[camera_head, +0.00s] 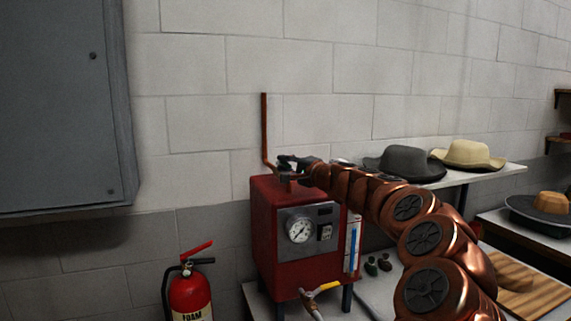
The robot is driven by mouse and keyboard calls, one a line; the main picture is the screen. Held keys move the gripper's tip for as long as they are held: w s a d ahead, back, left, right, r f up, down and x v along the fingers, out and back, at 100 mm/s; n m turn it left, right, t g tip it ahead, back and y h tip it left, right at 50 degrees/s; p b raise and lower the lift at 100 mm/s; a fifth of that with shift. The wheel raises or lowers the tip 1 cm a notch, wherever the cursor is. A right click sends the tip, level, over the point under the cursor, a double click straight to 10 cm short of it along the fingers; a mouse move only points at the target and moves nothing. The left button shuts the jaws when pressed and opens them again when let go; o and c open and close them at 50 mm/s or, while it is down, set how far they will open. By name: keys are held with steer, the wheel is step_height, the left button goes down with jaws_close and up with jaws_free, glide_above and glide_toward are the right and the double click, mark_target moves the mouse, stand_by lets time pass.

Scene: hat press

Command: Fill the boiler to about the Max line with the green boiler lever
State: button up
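The boiler (272,248) is a red box on short legs with a round dial gauge (299,230) on its front. A sight gauge (352,243) on its right side shows a blue column over much of its height; the Max marking is too small to read. My copper arm reaches from the lower right to the boiler's top. My gripper (287,164) is just above the top, beside the base of a copper pipe. A dark green piece (304,165) shows at the gripper, possibly the green lever; contact and finger opening are unclear.
A yellow-handled valve (323,288) sits low on the boiler's front. A foam extinguisher (190,294) stands left. A grey wall cabinet (60,105) hangs at the upper left. A dark hat (404,163) and a tan hat (468,154) lie on a shelf at right.

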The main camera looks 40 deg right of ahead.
steer(key=shift+c, duration=0.3)
jaws_close()
stand_by(0.3)
